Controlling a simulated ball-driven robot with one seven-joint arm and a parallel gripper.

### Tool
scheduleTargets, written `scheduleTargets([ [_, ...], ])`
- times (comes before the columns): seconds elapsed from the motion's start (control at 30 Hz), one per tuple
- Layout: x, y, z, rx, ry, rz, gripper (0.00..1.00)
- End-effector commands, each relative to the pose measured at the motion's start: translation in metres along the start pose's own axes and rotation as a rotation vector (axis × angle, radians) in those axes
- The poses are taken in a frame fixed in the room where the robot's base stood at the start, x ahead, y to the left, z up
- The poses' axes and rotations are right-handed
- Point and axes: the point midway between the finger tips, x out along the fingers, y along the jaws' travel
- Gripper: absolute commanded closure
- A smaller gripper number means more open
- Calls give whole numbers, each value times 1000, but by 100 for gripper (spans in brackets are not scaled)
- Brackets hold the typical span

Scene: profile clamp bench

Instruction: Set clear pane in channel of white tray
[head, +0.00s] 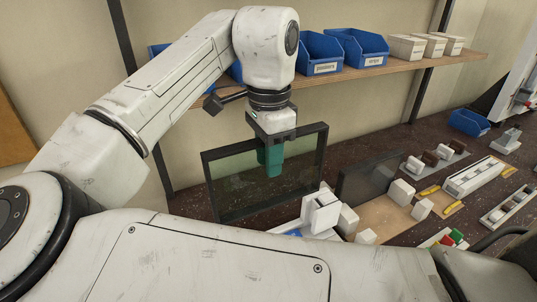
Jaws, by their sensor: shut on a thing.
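The clear pane (235,180) is a see-through, faintly green sheet with a thick dark border. It stands upright in the head view, in the middle. My gripper (271,163), with green fingers, is shut on it from above, near the middle of its top edge. One finger shows in front of the pane; the other is hidden. Whether the pane's lower edge touches anything is unclear. A long white tray (474,177) with grey pieces lies at the right, and a slotted white tray (508,205) lies nearer. I cannot tell which is the task's tray.
A dark pane (366,178) stands right of the clear pane. White blocks (321,211) stand close in front, some on a tan board (385,216). A wooden shelf (400,66) with blue bins (358,48) runs behind. Speckled bench shows between the items.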

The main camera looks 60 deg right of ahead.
Motion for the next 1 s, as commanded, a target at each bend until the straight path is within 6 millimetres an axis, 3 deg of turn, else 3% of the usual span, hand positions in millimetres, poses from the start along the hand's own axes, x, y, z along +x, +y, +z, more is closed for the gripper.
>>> scheduleTargets([
  [0.5, 39, 0, 0, -1, 1, -1, 100],
  [1.0, 43, 0, 0, 0, 0, -1, 100],
])
